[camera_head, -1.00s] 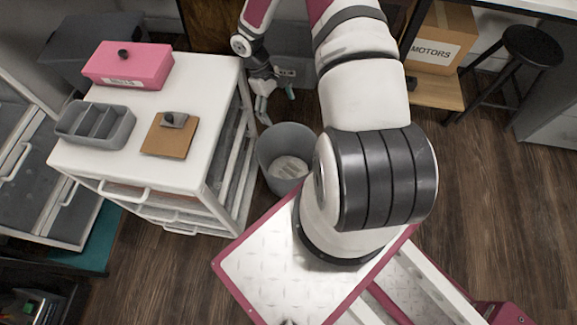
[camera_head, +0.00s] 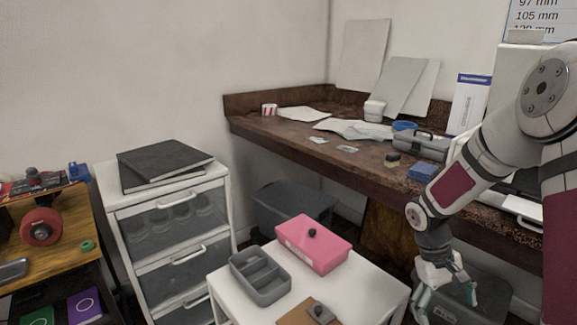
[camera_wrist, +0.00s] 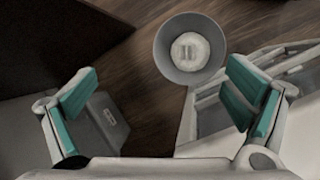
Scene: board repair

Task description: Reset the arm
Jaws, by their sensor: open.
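My gripper (camera_head: 446,296) hangs at the lower right of the head view, pointing down, to the right of the white cart (camera_head: 352,296). In the wrist view my gripper (camera_wrist: 160,103) has its two teal-padded fingers wide apart with nothing between them. Ahead of the fingers, the wrist view shows a grey bin (camera_wrist: 163,52) on the wood floor with a pale object in it. The bin is out of sight in the head view.
On the cart are a pink box (camera_head: 330,251), a grey divided tray (camera_head: 240,272) and a clipboard (camera_head: 296,314). A brown workbench (camera_head: 300,146) runs behind my arm. A white drawer unit (camera_head: 222,214) stands left, beside a wooden shelf with a skateboard (camera_head: 41,226).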

